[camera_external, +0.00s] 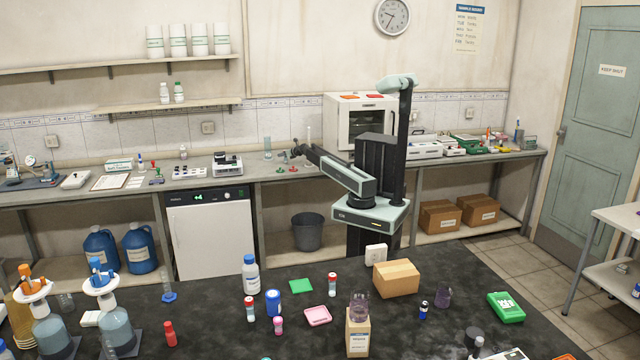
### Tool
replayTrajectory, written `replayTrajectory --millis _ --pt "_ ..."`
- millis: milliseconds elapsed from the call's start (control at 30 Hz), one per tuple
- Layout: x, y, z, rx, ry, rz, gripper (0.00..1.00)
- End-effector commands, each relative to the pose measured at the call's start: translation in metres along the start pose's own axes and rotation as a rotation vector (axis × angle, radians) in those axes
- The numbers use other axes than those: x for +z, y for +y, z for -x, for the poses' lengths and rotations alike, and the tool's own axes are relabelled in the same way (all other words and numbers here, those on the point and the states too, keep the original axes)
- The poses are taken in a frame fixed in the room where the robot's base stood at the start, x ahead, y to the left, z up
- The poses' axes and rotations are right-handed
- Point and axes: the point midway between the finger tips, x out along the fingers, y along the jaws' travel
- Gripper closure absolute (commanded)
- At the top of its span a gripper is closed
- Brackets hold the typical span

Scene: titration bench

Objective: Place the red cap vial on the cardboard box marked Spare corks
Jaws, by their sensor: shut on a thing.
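My arm reaches left over the back bench. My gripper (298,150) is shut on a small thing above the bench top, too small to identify. On the dark front table, a red-capped vial (250,309) with a white label stands left of the pink tray, and another red-capped vial (332,285) stands behind that tray. A plain cardboard box (397,279) sits on the same table, and a narrow labelled box (357,335) with a glass beaker on top stands nearer. Two labelled cardboard boxes (440,217) (481,210) are under the back bench. I cannot read the boxes' labels.
The dark table also holds a white bottle (250,274), a blue-capped jar (273,303), a pink tray (318,316), a green device (505,307) and flasks at left. A white oven (362,120) stands behind my arm. A grey bin (307,231) is under the bench.

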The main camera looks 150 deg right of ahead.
Motion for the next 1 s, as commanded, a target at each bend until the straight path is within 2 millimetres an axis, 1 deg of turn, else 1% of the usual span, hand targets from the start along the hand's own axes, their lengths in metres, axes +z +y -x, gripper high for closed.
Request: replayTrajectory --millis 167,333,400,567,700,800,900,1000 --pt "0.018 0.0 0.006 0.0 0.0 0.0 1.0" --pt "0.04 0.0 0.015 0.0 0.0 0.0 1.0" --pt "0.028 0.005 0.03 0.0 0.0 0.0 1.0" --pt "0.018 0.014 0.067 0.0 0.0 -0.001 1.0" --pt "0.008 0.023 0.103 -0.001 -0.001 -0.001 1.0" --pt "0.002 0.029 0.127 -0.001 0.0 0.0 1.0" --pt "-0.003 0.033 0.145 -0.001 0.0 0.0 1.0" --pt "-0.006 0.035 0.156 0.0 0.0 -0.001 1.0"
